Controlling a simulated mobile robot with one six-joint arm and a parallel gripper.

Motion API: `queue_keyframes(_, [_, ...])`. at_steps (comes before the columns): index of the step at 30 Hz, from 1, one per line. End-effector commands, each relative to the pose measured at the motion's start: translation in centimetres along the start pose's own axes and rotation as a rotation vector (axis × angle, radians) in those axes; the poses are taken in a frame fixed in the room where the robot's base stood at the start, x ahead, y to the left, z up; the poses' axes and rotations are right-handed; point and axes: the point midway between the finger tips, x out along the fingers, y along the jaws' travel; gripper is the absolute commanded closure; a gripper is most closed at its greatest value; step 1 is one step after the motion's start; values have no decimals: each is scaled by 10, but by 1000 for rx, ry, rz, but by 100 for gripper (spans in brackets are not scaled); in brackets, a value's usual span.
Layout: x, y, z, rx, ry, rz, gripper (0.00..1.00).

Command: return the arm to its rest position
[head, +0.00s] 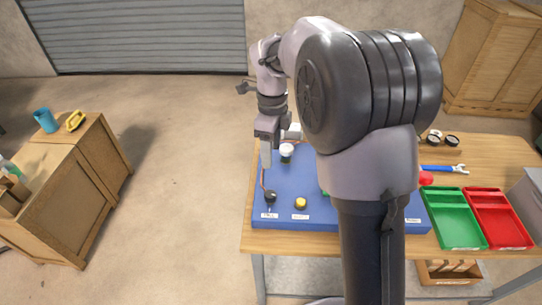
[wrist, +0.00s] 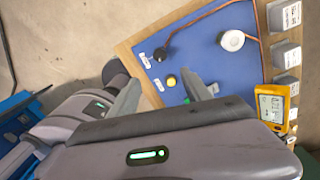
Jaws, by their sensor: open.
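My gripper (head: 266,150) is above the left edge of the blue board (head: 285,216) on the wooden table. In the wrist view my gripper (wrist: 163,95) shows two grey fingers spread apart with nothing between them. My arm is raised and bent, and it hides much of the middle of the board in the head view. On the board, a black knob (head: 270,197) and a yellow button (head: 301,203) show near the front left. A white round cap (head: 287,149) stands farther back.
A green tray (head: 457,238) and a red tray (head: 499,236) lie on the table's right. A blue wrench (head: 440,169) lies behind them. A yellow meter (wrist: 272,105) shows beside the board. A wooden cabinet (head: 75,210) stands left, with free floor between.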

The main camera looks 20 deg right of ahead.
Motion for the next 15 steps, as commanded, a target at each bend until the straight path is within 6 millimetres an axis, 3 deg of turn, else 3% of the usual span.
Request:
queue_keyframes(11, [1,0,0,0,0,0,43])
queue_keyframes(13, [-5,4,-2,-33,-8,-8,43])
queue_keyframes(15, [-26,21,-8,-161,-39,-41,43])
